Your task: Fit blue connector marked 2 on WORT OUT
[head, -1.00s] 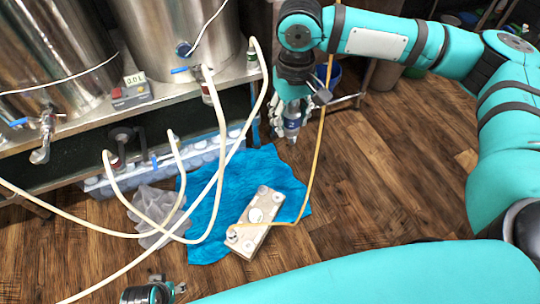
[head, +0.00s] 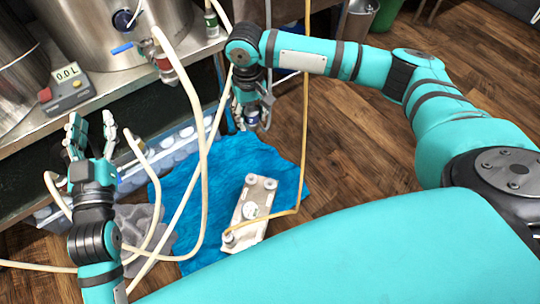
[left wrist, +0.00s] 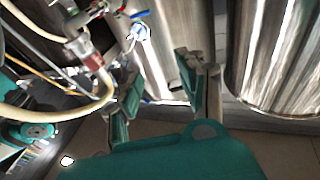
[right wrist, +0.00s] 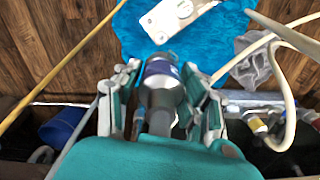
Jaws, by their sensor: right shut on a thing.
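My right gripper (head: 250,112) is shut on a grey connector with a dark blue band (right wrist: 162,70), held above the floor near the steel bench. A marking 2 is not readable on it. My left gripper (head: 92,122) is raised in front of the bench, its fingers spread and empty; they also show apart in the left wrist view (left wrist: 162,85). A tank outlet with a red-collared fitting (head: 165,70) carries a pale hose and a blue lever; it also shows in the left wrist view (left wrist: 78,48). No WORT OUT label is readable.
Pale hoses (head: 203,150) loop down from the bench past both grippers. An orange hose (head: 304,120) runs to a beige block (head: 240,235) on a blue cloth (head: 285,170). A control box (head: 66,85) reading 0.0 L stands on the bench.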

